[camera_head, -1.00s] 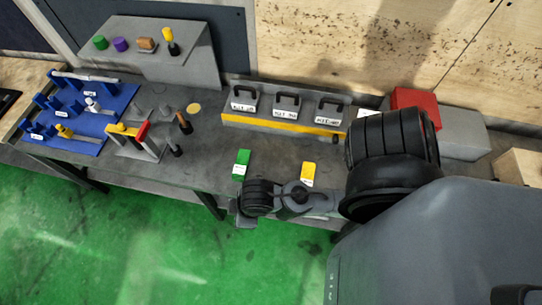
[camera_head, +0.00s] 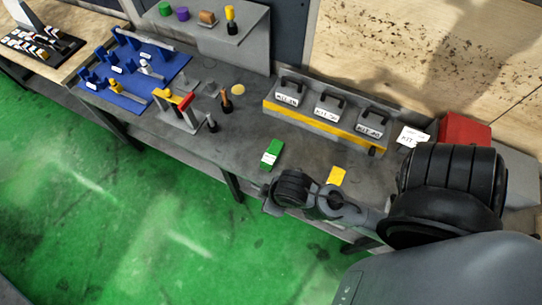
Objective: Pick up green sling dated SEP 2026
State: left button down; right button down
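A green piece with a white label (camera_head: 273,151) lies on the front part of the grey workbench; its label is too small to read a date. A yellow piece (camera_head: 337,176) lies to its right, partly hidden by my arm. My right arm comes in from the right, and its wrist end (camera_head: 272,205) is at the bench's front edge, just below the green piece in the picture and apart from it. Its fingers cannot be made out. My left gripper is not in view.
Several grey kit boxes with black handles (camera_head: 327,105) stand behind on a yellow-edged rack. A red box (camera_head: 464,129) is at the right. A red-and-yellow stand (camera_head: 180,108) and a blue tool tray (camera_head: 126,103) are at the left. Bare bench surrounds the green piece.

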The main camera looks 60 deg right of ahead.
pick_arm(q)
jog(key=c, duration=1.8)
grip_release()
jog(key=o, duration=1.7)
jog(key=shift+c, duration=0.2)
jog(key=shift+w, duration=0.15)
